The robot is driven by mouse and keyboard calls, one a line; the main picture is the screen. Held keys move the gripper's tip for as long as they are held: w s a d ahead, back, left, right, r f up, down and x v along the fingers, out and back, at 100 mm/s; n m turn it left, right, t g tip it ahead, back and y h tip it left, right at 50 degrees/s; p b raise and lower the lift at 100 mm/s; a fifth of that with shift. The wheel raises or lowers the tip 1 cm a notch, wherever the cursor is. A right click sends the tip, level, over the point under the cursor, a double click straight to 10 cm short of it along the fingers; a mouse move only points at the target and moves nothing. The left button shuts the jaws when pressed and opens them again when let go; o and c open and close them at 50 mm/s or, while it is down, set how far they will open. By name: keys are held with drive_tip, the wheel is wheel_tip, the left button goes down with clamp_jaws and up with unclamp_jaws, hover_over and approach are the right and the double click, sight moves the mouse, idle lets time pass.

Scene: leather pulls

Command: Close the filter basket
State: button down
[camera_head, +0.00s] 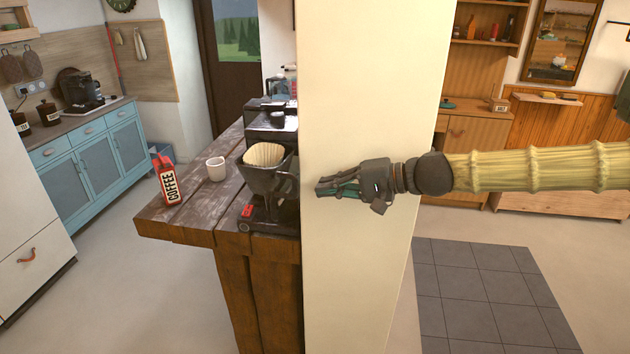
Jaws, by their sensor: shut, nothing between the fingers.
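The filter basket (262,178) is a dark cone on the coffee maker (272,122), with a pale pleated paper filter (265,155) in it. It appears swung out, with its top uncovered, above the dark base with a red switch. The pillar's edge adjoins the machine's right side in the picture. My gripper (320,188) is shut and empty, to the right of the basket and in front of the cream pillar. It points left and does not touch the basket.
A white mug (216,168) and a red coffee packet (166,180) stand on the wooden counter (190,225) left of the machine. The cream pillar (370,90) stands behind my gripper. Open floor lies left of the counter.

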drive_tip(key=shift+w+a+p, duration=0.3)
drive_tip(key=shift+a+p, duration=0.05)
drive_tip(key=shift+a, duration=0.45)
drive_tip(key=shift+w+a+p, duration=0.3)
drive_tip(key=shift+a, duration=0.45)
drive_tip(key=shift+w+a+f+b, duration=0.1)
drive_tip(key=shift+b, duration=0.2)
drive_tip(key=shift+s+a+m+t+b, duration=0.2)
drive_tip(key=shift+a+m+t+b, duration=0.15)
drive_tip(key=shift+b, duration=0.3)
